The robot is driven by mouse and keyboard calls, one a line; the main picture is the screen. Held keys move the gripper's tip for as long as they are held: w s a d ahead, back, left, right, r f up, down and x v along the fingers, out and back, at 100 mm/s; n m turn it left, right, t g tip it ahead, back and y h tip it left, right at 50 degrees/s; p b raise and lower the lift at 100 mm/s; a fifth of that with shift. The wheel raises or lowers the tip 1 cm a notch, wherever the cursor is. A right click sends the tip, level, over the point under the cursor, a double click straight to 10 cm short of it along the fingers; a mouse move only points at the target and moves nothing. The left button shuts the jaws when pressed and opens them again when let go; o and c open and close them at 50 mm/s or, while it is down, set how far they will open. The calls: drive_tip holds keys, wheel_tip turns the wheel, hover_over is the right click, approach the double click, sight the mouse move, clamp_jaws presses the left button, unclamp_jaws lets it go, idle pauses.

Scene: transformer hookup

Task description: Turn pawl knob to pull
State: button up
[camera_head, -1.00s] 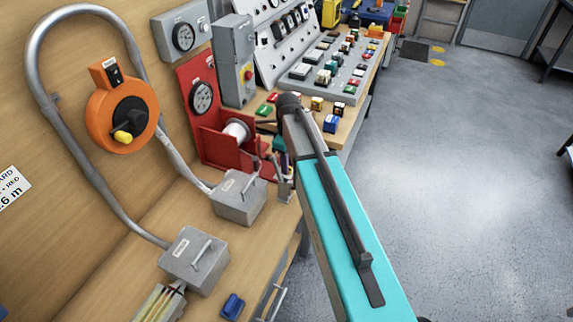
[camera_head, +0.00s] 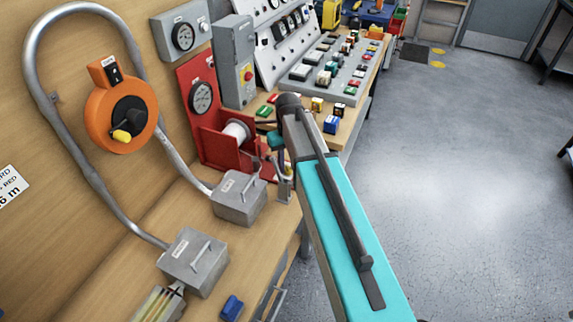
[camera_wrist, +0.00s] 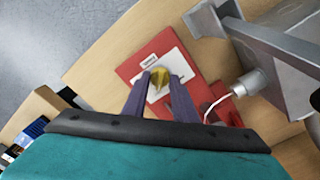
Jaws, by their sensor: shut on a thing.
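The pawl knob (camera_wrist: 158,77) is small and yellow and sits over a white label plate on the red winch base (camera_wrist: 135,70) in the wrist view. My gripper (camera_wrist: 159,88) has its two dark purple fingers on either side of the knob and is shut on it. The fingers hide part of the knob, so I cannot read its setting. In the head view the red winch stand (camera_head: 213,145) carries a white drum (camera_head: 237,131). My arm reaches over its right side there, and the knob cannot be made out.
Two grey metal boxes with handles (camera_head: 239,198) (camera_head: 194,262) stand on the bench in front of the winch. An orange reel with a yellow knob (camera_head: 122,113) is on the wall at left. A control panel (camera_head: 325,75) lies behind.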

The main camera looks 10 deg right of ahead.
sight(288, 167)
drive_tip(key=shift+w+r, duration=0.1)
drive_tip(key=shift+w, duration=0.05)
drive_tip(key=o, duration=1)
drive_tip(key=shift+o, duration=0.2)
wheel_tip(288, 167, up, 14)
drive_tip(key=b, duration=0.3)
idle(0.3)
drive_tip(key=shift+d+f, duration=0.1)
drive_tip(key=shift+f, duration=0.15)
